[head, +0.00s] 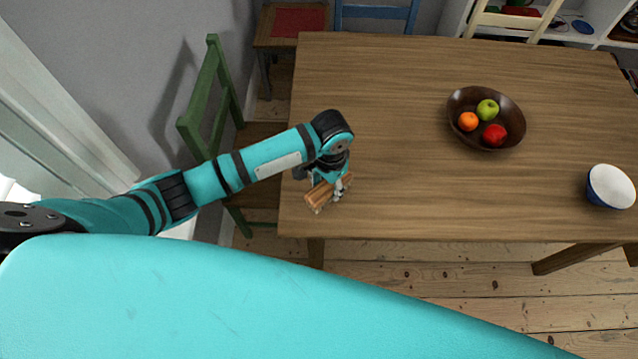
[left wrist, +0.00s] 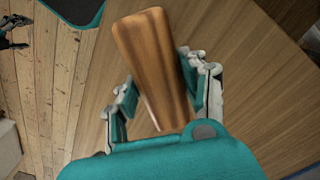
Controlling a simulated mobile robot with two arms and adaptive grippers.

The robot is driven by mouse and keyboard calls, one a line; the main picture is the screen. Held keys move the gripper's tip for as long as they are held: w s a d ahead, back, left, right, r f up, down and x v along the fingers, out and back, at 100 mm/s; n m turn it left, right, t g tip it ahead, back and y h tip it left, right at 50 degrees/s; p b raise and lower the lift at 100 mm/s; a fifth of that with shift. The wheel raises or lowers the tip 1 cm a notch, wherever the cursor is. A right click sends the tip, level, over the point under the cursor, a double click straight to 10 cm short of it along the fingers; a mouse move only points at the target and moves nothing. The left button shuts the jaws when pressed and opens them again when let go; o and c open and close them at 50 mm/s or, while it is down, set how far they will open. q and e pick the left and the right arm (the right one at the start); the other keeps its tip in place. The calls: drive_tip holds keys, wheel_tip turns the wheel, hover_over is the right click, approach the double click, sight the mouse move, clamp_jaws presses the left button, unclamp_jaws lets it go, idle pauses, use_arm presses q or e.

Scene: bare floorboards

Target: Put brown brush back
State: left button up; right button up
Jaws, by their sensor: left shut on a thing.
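The brown brush (head: 319,194) is at the near left corner of the wooden table (head: 400,190), held in my left gripper (head: 336,188). In the left wrist view the brush (left wrist: 155,62) shows as a brown wooden block with striped grain. The fingers of my left gripper (left wrist: 162,100) are on both sides of it, shut on it. The bristles are hidden or too small to tell. I cannot tell whether the brush touches the tabletop. My right gripper is not clearly in view.
A dark bowl (head: 461,101) with two apples and an orange stands on the table. A white and blue bowl (head: 611,187) is at the right. A green chair (head: 211,100) stands at the left edge. The table's middle is clear.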

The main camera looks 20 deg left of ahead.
sight(319, 189)
use_arm(q)
drive_tip(key=shift+w+a, duration=0.15)
drive_tip(key=shift+a, duration=0.6)
drive_tip(key=shift+w+a+p, duration=0.1)
drive_tip(key=shift+a+p, duration=0.2)
drive_tip(key=shift+a, duration=0.3)
wheel_tip(319, 189, down, 4)
drive_tip(key=shift+r, duration=0.1)
drive_tip(key=shift+d, duration=0.1)
drive_tip(key=o, duration=1.1)
